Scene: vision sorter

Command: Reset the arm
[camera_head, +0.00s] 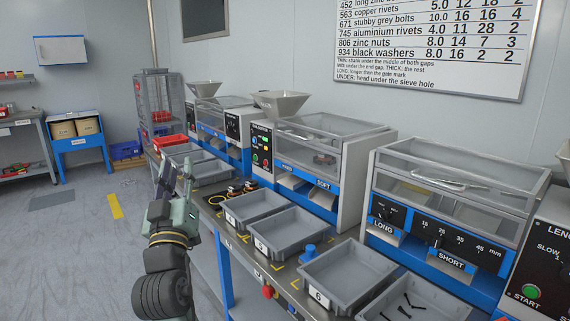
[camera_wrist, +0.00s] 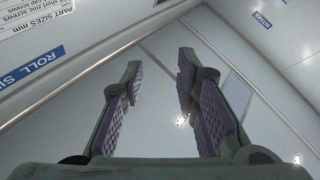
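My arm rises in the head view at the left of the workbench, with my gripper (camera_head: 186,174) pointing upward. In the wrist view my gripper (camera_wrist: 158,75) shows two dark green fingers with purple ridged pads. The fingers are spread apart and there is nothing between them. Behind them the wrist view shows only wall, ceiling and parts of signs. In the head view the gripper is in the air in front of the bench, near the grey trays; whether it touches anything there cannot be told.
The bench carries several grey trays, one (camera_head: 290,233) in the middle and one (camera_head: 345,273) nearer. Sorting machines with clear covers (camera_head: 330,138) (camera_head: 460,183) stand behind them. The grey floor (camera_head: 75,235) left of my arm is clear.

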